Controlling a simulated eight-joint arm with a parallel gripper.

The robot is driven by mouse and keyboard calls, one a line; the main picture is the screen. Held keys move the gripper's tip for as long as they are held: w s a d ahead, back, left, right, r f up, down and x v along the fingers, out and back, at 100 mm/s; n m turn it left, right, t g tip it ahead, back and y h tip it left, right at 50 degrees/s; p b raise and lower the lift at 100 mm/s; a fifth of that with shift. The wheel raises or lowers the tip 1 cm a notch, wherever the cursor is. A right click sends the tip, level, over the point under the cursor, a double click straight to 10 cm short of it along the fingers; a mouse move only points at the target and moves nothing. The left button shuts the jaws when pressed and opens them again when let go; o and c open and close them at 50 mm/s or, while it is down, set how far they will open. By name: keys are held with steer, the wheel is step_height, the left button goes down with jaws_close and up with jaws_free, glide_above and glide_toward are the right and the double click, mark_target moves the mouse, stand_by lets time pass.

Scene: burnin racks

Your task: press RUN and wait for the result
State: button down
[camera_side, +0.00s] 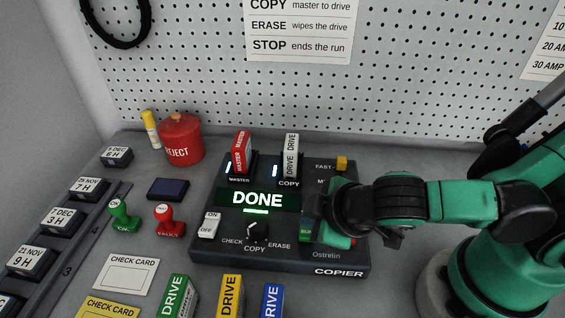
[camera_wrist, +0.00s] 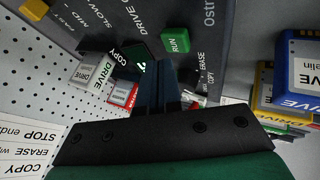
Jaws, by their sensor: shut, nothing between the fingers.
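The dark copier (camera_side: 345,259) shows DONE in lit letters on its display (camera_side: 257,199), with a green bar beneath. A red-and-white MASTER drive (camera_side: 241,152) and a white drive (camera_side: 290,155) stand in its two slots. The mode knob (camera_side: 257,232) has COPY below it. The green RUN button (camera_wrist: 175,43) lies just past my fingertips in the wrist view; in the side view it is partly hidden by my gripper. My gripper (camera_wrist: 166,68) is shut and empty, over the copier's right part. I cannot tell whether it touches the button.
A red REJECT pot (camera_side: 181,140), green stamp (camera_side: 123,215) and red stamp (camera_side: 165,219) stand left of the copier. Green, yellow and blue drives stand in front, with a white check card (camera_side: 126,275). A yellow FAST-end slider (camera_side: 341,163) sits at the back right.

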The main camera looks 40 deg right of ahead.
steer(key=shift+f, duration=0.15)
stand_by(0.5)
steer(key=shift+f, duration=0.3)
steer(key=shift+r, duration=0.1)
stand_by(0.4)
steer(key=shift+r, duration=0.35)
steer(key=shift+r, duration=2.5)
